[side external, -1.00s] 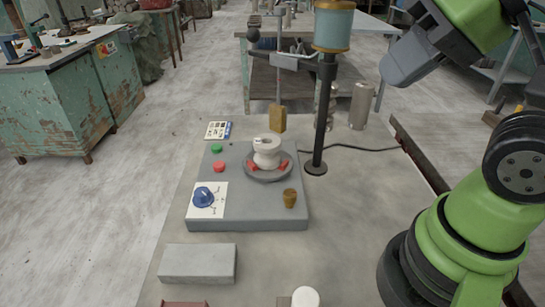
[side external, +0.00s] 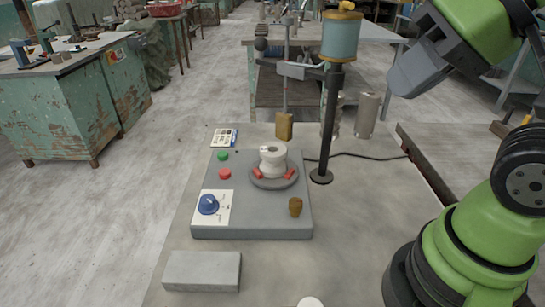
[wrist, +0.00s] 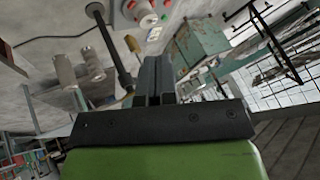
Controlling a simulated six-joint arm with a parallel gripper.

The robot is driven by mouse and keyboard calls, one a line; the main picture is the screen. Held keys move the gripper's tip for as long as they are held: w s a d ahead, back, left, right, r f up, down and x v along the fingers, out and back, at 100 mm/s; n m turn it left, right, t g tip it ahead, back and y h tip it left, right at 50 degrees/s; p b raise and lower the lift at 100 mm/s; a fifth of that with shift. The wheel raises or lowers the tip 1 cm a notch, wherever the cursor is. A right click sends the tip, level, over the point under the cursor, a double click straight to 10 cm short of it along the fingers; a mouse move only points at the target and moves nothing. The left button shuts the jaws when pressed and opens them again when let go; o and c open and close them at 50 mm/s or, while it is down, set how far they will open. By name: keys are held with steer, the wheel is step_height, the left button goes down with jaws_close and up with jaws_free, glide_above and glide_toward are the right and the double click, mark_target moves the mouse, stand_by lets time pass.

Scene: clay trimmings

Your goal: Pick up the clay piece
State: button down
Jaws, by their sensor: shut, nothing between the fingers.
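A white spool-shaped clay pot (side external: 272,165) stands on the round grey wheel head (side external: 274,182), with red holders against its base. A small pale bit (side external: 265,149) shows at its rim; I cannot tell whether it is the loose clay piece. My gripper (wrist: 158,68) shows in the wrist view with its two dark fingers together and nothing between them. In the side view its grey housing is high at the upper right, well away from the pot, and the fingertips cannot be made out. The pot also shows at the top of the wrist view (wrist: 143,15).
A black post (side external: 327,130) with a blue canister (side external: 342,38) stands right of the wheel. A grey block (side external: 202,271) lies in front.

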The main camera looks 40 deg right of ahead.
steer(key=c, duration=1.8)
jaws_free()
steer(key=shift+c, duration=0.2)
steer(key=o, duration=1.7)
steer(key=n+g+h, duration=0.2)
steer(key=n+g, duration=0.5)
steer(key=n, duration=0.4)
glide_above(274, 148)
steer(key=s, duration=0.2)
step_height(274, 148, down, 10)
steer(key=f, duration=0.1)
steer(key=shift+n, duration=0.8)
steer(key=f, duration=0.2)
steer(key=w+f, duration=0.1)
steer(key=f, duration=0.1)
steer(key=w+f, duration=0.1)
steer(key=f, duration=0.1)
steer(key=shift+d+f, duration=0.1)
steer(key=shift+f, duration=3.2)
